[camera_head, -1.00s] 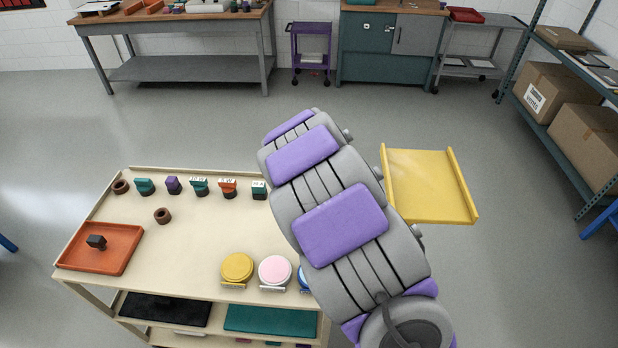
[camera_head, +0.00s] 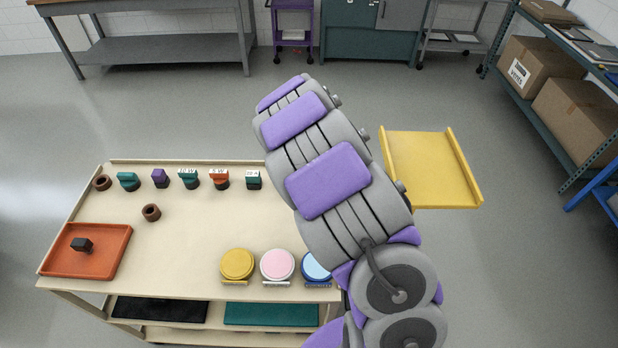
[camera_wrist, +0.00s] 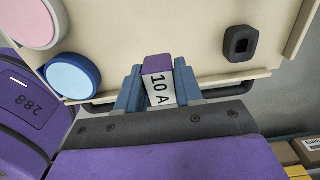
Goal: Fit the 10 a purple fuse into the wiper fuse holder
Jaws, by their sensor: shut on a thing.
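In the wrist view, my gripper (camera_wrist: 158,82) is shut on a fuse (camera_wrist: 160,88) with a purple top and a white face marked "10 A". The fuse sits between the blue fingers, near the cart's edge in the picture. A dark square holder (camera_wrist: 240,43) with an open slot stands on the cart top, to the right of the fuse and apart from it. No label on it shows, so I cannot tell whether it is the wiper holder. In the head view, my arm hides the gripper, the fuse and this holder.
An orange tray (camera_head: 90,265) holds a black block. Yellow, pink (camera_head: 277,265) and blue discs line the front. A yellow ramp-like panel (camera_head: 430,170) is at right.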

